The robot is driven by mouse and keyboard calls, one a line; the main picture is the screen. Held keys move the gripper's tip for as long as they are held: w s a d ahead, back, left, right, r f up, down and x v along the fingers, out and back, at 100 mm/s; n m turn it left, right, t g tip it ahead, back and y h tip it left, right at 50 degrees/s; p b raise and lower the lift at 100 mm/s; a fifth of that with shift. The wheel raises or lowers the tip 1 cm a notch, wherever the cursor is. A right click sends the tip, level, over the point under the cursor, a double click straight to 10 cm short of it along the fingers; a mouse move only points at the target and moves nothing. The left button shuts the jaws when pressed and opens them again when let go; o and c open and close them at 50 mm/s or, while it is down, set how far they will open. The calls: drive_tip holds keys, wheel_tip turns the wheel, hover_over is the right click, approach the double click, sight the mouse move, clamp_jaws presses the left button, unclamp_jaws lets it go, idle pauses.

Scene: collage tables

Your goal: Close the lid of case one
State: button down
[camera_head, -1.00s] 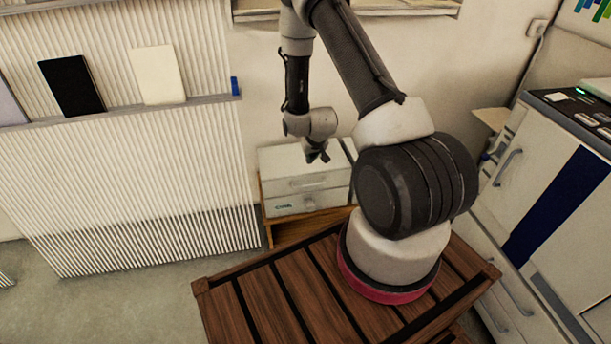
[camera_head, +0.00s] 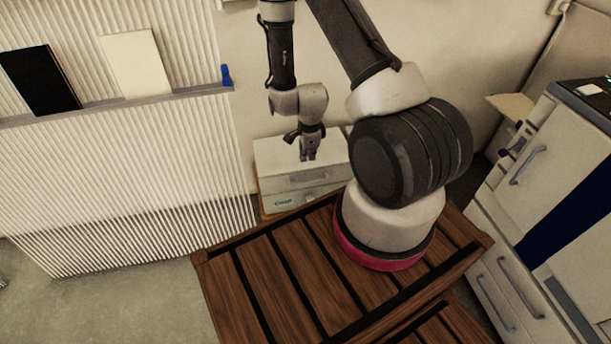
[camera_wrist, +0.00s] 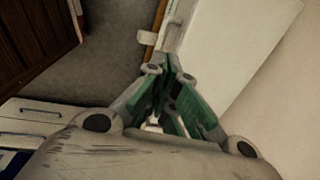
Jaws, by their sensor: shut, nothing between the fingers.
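A white case (camera_head: 282,155) with a green mark on its front stands against the back wall. Its top looks flat and its lid looks down, though I cannot tell whether it is fully shut. A grey handle and a round latch show on its front, partly behind my arm. My gripper (camera_head: 308,157) points down in front of the case's top, shut and empty. In the wrist view my gripper (camera_wrist: 170,85) has its green finger pads together, beside a large white surface (camera_wrist: 245,40) that looks like the case. I cannot tell whether they touch.
A low wooden stand (camera_head: 268,217) bears the case. Dark slatted wood (camera_head: 250,290) lies in front, under my arm. A ribbed white panel (camera_head: 120,170) with a ledge is at left. White cabinets with handles (camera_head: 530,165) stand at right. Grey floor is free at lower left.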

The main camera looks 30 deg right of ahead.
sight(306, 182)
drive_tip(key=f, duration=0.4)
drive_tip(key=w+f, duration=0.1)
drive_tip(key=f, duration=0.4)
drive_tip(key=w+f, duration=0.1)
drive_tip(key=f, duration=0.3)
drive_tip(key=shift+d+f, duration=0.3)
drive_tip(key=shift+f, duration=0.1)
drive_tip(key=shift+s, duration=0.1)
